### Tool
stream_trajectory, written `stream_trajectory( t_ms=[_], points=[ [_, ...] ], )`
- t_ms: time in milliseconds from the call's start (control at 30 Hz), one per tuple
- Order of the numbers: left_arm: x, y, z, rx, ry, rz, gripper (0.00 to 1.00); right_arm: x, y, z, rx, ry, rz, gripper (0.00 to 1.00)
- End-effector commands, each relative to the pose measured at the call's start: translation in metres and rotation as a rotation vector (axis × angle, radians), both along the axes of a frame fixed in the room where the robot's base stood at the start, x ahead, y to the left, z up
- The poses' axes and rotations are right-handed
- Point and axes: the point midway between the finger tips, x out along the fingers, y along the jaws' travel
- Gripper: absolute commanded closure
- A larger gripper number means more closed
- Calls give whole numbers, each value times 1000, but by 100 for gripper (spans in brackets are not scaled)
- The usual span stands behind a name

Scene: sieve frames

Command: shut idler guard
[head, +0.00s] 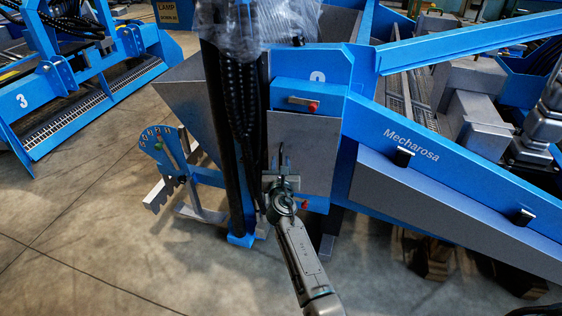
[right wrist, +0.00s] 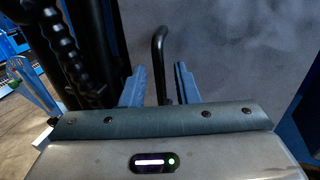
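The guard is a flat grey panel (head: 308,150) on the blue machine, below a blue housing marked with a white numeral. It looks nearly flush with the frame, but I cannot tell whether it is fully closed. A black bent-bar handle (head: 282,154) is on its left side. My right gripper (head: 282,184) is at the panel's lower left. In the right wrist view the handle (right wrist: 160,60) stands between the two open fingers (right wrist: 160,86), with a gap visible on each side. The panel fills the right of that view. My left gripper is out of view.
Red-ended latches sit above (head: 312,106) and below (head: 305,205) the panel. A black corrugated hose (head: 238,130) and dark post run close on its left. A blue dial plate (head: 164,146) stands further left. A blue beam (head: 420,145) slopes away right. The concrete floor at lower left is clear.

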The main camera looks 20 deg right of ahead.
Motion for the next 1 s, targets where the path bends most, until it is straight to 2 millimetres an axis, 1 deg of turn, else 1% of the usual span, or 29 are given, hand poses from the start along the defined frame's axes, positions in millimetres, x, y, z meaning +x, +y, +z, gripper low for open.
stream_trajectory(
  t_ms=[33,100,200,500,533,667,867,1000],
  points=[
    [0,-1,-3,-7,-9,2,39,7,-2,-1,-1,-1,0,72],
    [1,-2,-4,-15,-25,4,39,13,-4,-1,-1,0,0,72],
    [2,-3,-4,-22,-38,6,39,18,-6,-1,0,0,-1,72],
    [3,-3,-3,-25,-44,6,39,21,-6,0,0,1,-1,72],
    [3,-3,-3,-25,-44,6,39,20,-6,0,0,0,-1,74],
    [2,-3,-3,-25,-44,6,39,20,-6,0,0,0,-1,100],
    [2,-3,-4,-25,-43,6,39,21,-6,0,0,1,-1,100],
    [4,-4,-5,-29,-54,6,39,29,-9,-1,-1,0,-1,100]
  ],
)
